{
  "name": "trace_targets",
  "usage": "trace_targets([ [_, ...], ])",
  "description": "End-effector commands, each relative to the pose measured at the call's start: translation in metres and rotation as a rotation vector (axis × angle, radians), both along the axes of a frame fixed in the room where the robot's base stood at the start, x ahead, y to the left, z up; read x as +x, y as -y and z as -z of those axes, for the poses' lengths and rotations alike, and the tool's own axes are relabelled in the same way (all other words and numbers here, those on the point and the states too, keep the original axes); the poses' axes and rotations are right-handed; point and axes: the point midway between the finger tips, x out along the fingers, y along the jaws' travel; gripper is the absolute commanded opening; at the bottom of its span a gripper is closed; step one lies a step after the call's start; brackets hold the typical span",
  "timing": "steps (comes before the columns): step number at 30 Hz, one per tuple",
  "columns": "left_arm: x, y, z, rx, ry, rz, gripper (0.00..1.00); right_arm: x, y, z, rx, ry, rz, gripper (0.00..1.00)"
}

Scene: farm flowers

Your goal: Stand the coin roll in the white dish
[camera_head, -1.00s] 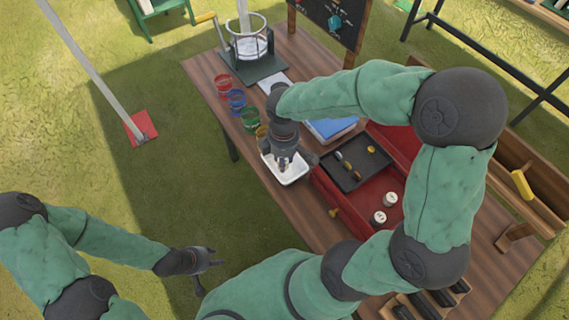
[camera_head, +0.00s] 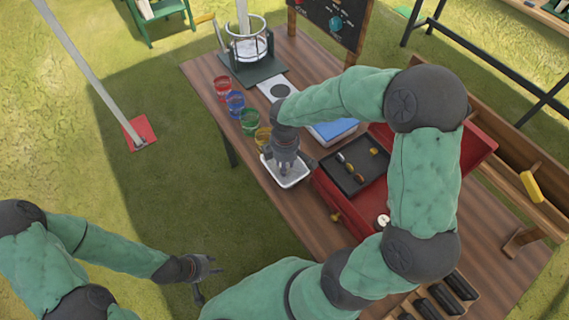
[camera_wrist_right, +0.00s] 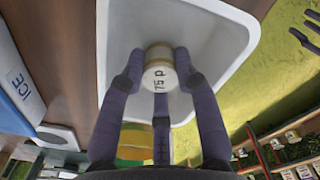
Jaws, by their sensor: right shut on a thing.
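The coin roll (camera_wrist_right: 158,76), a pale cylinder whose end reads "75 p", shows in the right wrist view between the fingers of my right gripper (camera_wrist_right: 157,72). The gripper is shut on it. The roll is over the inside of the white dish (camera_wrist_right: 228,48); whether it touches the bottom I cannot tell. In the head view my right gripper (camera_head: 286,163) points down into the white dish (camera_head: 288,185) and hides the roll. My left gripper (camera_head: 205,276) is open and empty, off the table at the lower left.
Red, blue, green and yellow cups (camera_head: 235,102) stand behind the dish. A red box (camera_head: 333,205) with a dark tray (camera_head: 356,166) is to the right. Another coin roll (camera_head: 383,220) shows in the box, partly behind my right arm. A wire-ringed stand (camera_head: 252,68) is at the back.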

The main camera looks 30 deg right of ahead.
Motion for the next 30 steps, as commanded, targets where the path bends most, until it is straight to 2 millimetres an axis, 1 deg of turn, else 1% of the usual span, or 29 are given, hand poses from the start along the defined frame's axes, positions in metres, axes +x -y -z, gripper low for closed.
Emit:
trace_targets([
  [4, 0.0, 0.0, 0.003, 0.0, 0.0, 0.0, 0.4, 0.0, 0.0, 0.004, 0.0, 0.0, 0.0, 0.0],
  [5, 0.0, 0.0, 0.002, 0.0, 0.0, 0.0, 0.4, 0.0, 0.0, 0.004, 0.0, 0.0, 0.0, 0.41],
  [6, 0.0, 0.0, 0.002, 0.0, 0.0, 0.0, 0.4, 0.0, 0.0, 0.004, 0.001, -0.001, 0.0, 0.42],
  [15, 0.0, 0.0, 0.001, 0.0, 0.0, 0.0, 0.4, 0.0, 0.0, 0.003, 0.001, -0.001, 0.0, 0.42],
  [19, 0.0, 0.0, -0.003, 0.0, 0.0, 0.0, 0.4, 0.0, 0.0, -0.006, 0.0, 0.0, 0.0, 0.42],
  [23, 0.0, 0.0, -0.011, 0.0, 0.0, 0.0, 0.4, 0.0, 0.0, -0.027, 0.0, 0.003, 0.0, 0.42],
  [30, 0.0, 0.0, -0.029, 0.0, 0.0, 0.0, 0.4, 0.0, 0.0, -0.076, 0.0, 0.002, 0.0, 0.42],
])
